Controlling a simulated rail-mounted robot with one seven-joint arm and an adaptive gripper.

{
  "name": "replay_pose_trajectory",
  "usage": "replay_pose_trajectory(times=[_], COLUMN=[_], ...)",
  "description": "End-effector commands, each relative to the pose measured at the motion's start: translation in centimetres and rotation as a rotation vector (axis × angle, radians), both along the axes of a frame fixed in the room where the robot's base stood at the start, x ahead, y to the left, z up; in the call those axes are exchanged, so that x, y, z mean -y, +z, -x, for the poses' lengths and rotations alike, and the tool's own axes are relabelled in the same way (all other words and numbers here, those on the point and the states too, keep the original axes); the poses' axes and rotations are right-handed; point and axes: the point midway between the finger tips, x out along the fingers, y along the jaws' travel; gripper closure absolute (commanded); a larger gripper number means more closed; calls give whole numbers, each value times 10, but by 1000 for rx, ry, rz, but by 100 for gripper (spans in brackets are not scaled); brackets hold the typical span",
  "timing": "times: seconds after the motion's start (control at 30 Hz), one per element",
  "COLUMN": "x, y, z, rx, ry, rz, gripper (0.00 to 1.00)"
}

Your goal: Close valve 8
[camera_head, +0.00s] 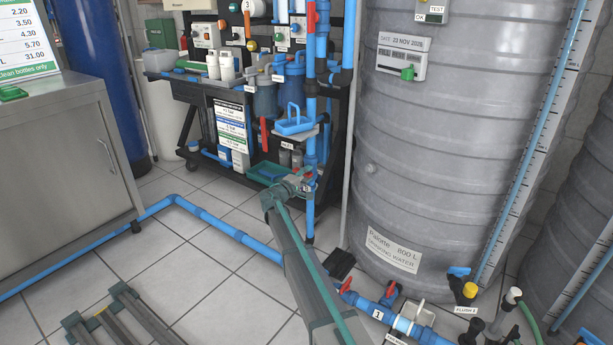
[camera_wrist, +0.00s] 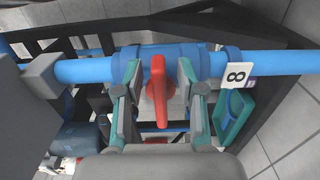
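In the wrist view the valve's red handle (camera_wrist: 159,90) sits on a blue pipe (camera_wrist: 88,70) that runs across the picture. A white tag with an 8 (camera_wrist: 236,74) hangs on the pipe just to the right. The handle appears crosswise to the pipe. My gripper (camera_wrist: 159,74) is open, with one finger on each side of the handle and a visible gap to both. In the head view my gripper (camera_head: 298,182) is at the lower part of the vertical blue pipe (camera_head: 311,122), and it largely hides the valve there.
A large grey water tank (camera_head: 450,140) stands right of the pipe. A black rack (camera_head: 185,95) with filters and bottles stands behind. A blue floor pipe (camera_head: 225,228) crosses the tiles. A teal tray (camera_head: 268,172) lies low on the rack, close to my gripper.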

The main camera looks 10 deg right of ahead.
Motion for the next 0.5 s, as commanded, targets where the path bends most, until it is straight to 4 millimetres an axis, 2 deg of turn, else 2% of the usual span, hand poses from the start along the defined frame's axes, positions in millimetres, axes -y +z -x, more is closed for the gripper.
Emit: replay_pose_trajectory(times=[0.27,0.5], x=[-18,-51], y=[0,0], z=[20,54], rx=[-1,0], ry=[2,2], rz=[1,0], gripper=[61,61])
